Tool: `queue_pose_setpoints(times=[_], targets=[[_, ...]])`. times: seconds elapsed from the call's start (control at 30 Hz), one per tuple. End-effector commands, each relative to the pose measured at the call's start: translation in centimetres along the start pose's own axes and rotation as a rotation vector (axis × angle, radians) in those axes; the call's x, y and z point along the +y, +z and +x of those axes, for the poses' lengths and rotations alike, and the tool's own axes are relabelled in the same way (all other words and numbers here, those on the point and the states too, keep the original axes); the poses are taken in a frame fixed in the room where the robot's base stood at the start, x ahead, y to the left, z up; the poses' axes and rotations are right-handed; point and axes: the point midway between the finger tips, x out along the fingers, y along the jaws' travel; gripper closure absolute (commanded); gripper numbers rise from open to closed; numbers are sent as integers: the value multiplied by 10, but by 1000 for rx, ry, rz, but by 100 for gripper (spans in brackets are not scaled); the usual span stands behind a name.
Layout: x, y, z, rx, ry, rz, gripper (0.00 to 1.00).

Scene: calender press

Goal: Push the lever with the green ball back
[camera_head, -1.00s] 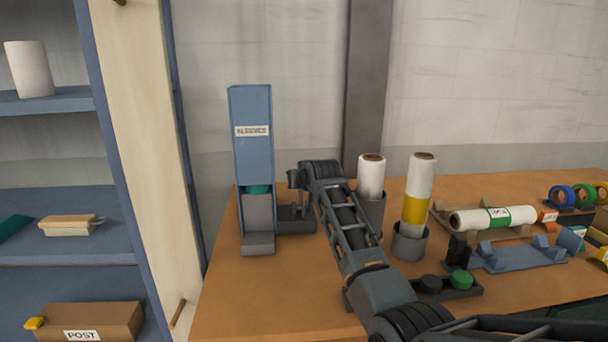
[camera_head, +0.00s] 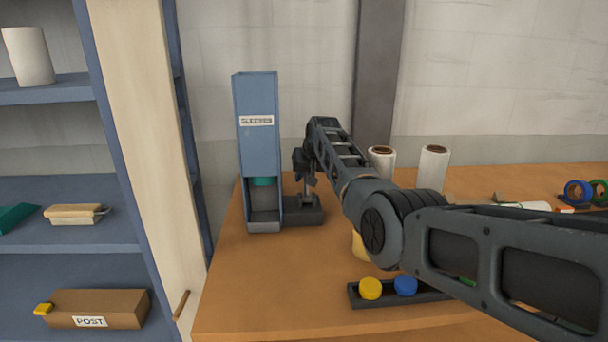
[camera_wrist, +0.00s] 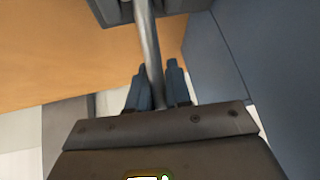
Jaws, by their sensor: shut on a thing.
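A blue press (camera_head: 258,110) with a label stands at the back left of the wooden table. A dark base block (camera_head: 312,216) adjoins its right side, with a thin lever (camera_head: 307,200) rising from it. My gripper (camera_head: 305,175) is at this lever, right of the press. In the wrist view the lever is a grey metal rod (camera_wrist: 146,30) passing between the fingers of my gripper (camera_wrist: 157,68), which are shut on it. The green ball is not visible in either view. A teal piece (camera_head: 262,181) shows inside the press opening.
White rolls (camera_head: 433,170) stand behind my arm, which hides much of the right side. A shelf (camera_head: 60,248) is at the left. The table front-left is clear.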

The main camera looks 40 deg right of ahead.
Motion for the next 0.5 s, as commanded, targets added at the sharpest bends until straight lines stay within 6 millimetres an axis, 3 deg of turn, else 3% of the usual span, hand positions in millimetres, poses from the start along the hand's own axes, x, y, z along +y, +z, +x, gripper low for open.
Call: queue_pose_setpoints(times=[0.03, 0.5], targets=[[2, 8, 7, -8, 3, -3, 100], [4, 20, 19, -18, 4, -4, 100]])
